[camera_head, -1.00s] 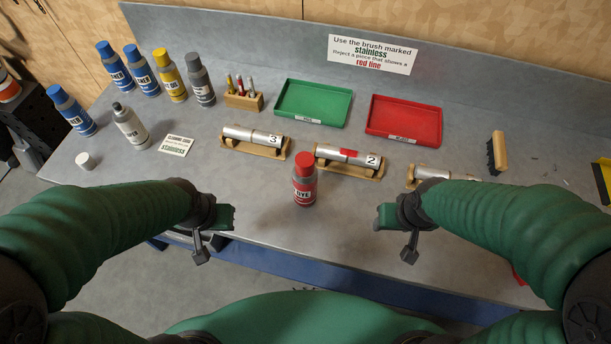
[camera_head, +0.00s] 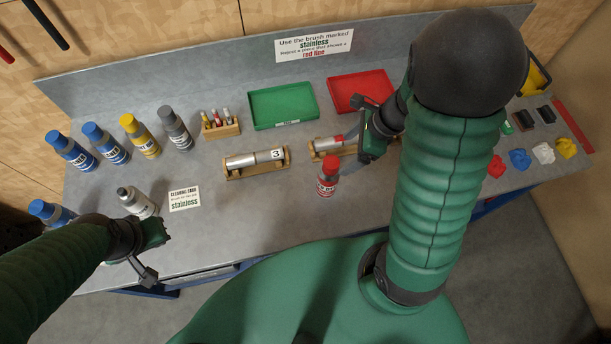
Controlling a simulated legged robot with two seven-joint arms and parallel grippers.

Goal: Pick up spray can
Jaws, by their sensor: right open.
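The red spray can (camera_head: 327,177) with a dark label stands upright on the grey bench, in front of the wooden cradles. My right gripper (camera_head: 352,158) is open just right of and behind the can, with its jaws close to it. Whether they touch it I cannot tell. My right arm hides part of the bench behind. My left gripper (camera_head: 158,238) is over the front left edge of the bench, well away from the red can; its jaws are too unclear to read.
Wooden cradles hold metal cylinders, one marked 3 (camera_head: 254,159). A green tray (camera_head: 283,105) and a red tray (camera_head: 350,92) lie behind. Several bottles and cans, a grey one (camera_head: 137,201) among them, stand at left. Coloured cloths (camera_head: 520,159) lie at right.

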